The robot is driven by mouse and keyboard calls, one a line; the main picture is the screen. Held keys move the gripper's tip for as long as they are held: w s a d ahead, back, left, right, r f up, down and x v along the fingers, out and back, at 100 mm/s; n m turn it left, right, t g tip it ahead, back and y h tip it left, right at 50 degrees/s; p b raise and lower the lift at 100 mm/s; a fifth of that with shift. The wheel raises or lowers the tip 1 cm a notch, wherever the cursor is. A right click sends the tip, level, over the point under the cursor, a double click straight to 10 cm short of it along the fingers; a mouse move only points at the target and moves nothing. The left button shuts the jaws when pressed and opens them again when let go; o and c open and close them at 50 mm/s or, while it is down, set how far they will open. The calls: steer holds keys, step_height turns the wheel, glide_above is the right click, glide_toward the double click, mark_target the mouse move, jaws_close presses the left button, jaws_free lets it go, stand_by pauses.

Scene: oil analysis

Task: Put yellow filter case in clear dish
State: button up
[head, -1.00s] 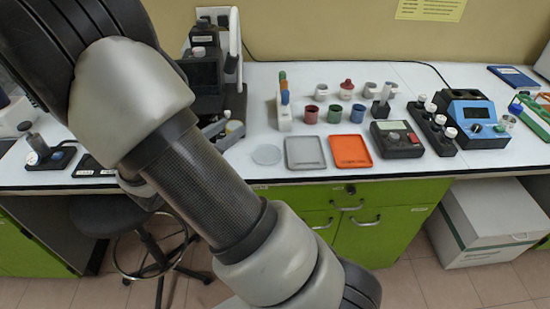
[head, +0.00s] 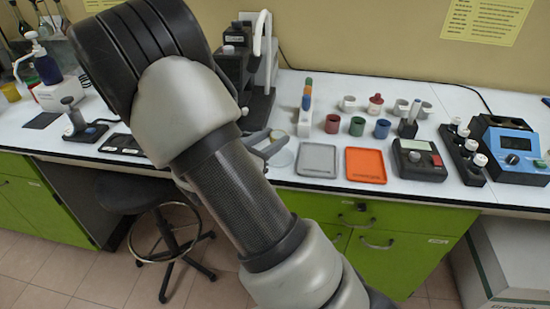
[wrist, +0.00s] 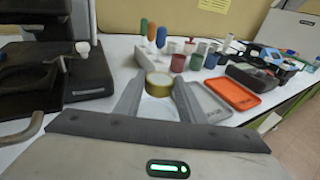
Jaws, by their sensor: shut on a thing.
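The yellow filter case (wrist: 160,84) is round and sits between the fingertips of my gripper (wrist: 158,92) in the wrist view. My gripper is shut on it. In the head view my gripper (head: 268,144) is partly behind my arm, with a bit of the yellow case at its tips. The clear dish (head: 282,159) is on the white bench, left of the grey tray and just in front of the gripper. In the wrist view the dish (wrist: 156,110) appears as a pale round shape below the case, between the fingers. The height of the case above the bench is unclear.
A grey tray (head: 317,159) and an orange tray (head: 365,164) lie right of the dish. Behind them stand a rack with coloured-handled tools (head: 306,112) and several small cups (head: 357,126). A dark instrument (head: 238,75) stands at the back left, close to the gripper.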

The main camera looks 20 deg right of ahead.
steer(key=shift+f+b, duration=0.55)
steer(key=shift+f, duration=2.1)
steer(key=shift+f, duration=0.1)
steer(key=shift+f, duration=0.15)
steer(key=o, duration=1)
